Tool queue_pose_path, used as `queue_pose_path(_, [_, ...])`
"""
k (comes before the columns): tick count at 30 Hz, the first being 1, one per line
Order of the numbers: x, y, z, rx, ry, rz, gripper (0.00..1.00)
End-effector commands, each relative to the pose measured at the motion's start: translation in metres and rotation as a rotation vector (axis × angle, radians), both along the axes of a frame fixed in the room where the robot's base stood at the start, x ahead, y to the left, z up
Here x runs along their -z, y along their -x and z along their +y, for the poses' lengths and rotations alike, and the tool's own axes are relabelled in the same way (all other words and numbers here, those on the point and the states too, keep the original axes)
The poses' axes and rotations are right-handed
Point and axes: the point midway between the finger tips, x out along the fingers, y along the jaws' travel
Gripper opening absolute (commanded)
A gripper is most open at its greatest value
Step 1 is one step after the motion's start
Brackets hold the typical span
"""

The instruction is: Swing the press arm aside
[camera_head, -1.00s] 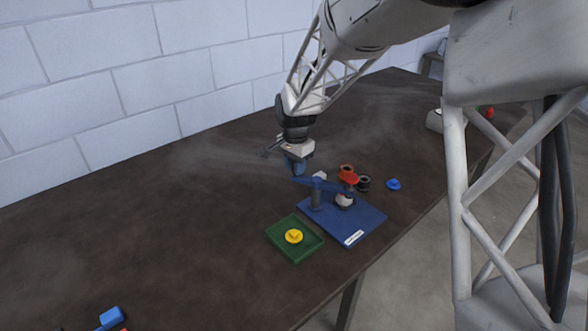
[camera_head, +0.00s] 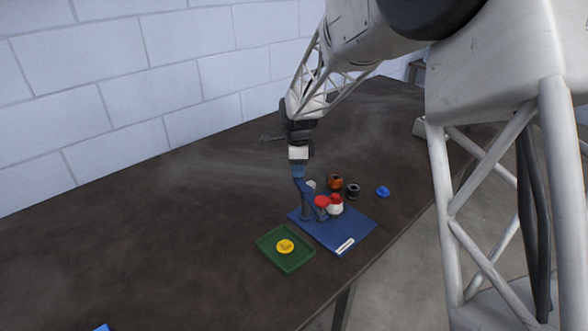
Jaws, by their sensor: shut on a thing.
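The press stands on a blue base plate (camera_head: 352,235) with a white label at its front edge. Its blue post (camera_head: 306,207) rises at the plate's left side. The blue press arm (camera_head: 299,185) has a red round head (camera_head: 322,201), which sits left of a white piece with a red top (camera_head: 336,206) on the plate. My gripper (camera_head: 298,172) points down at the back end of the press arm and is shut on it. The fingertips are small and partly merge with the blue arm.
A green tray (camera_head: 270,256) with a yellow piece (camera_head: 285,246) lies front left of the plate. An orange-brown pot (camera_head: 335,181), a black ring-like part (camera_head: 353,190) and a blue disc (camera_head: 383,191) stand behind and right. The table's left is mostly clear.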

Motion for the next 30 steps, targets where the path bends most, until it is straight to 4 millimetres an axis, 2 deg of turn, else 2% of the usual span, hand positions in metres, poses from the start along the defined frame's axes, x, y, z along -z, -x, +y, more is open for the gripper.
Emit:
queue_pose_path(7, [-0.0014,-0.002,-0.0039,0.063,0.0,-0.002,0.0])
queue_pose_path(19, [-0.0014,-0.0024,-0.005,0.071,0.0,-0.002,0.0])
queue_pose_path(20, [-0.0013,-0.0024,-0.005,0.07,0.0,-0.002,0.29])
queue_pose_path(24, [-0.0009,-0.0022,-0.0047,0.07,0.0,-0.001,0.51])
queue_pose_path(30, [-0.0004,-0.0019,-0.0045,0.069,0.0,-0.001,0.51])
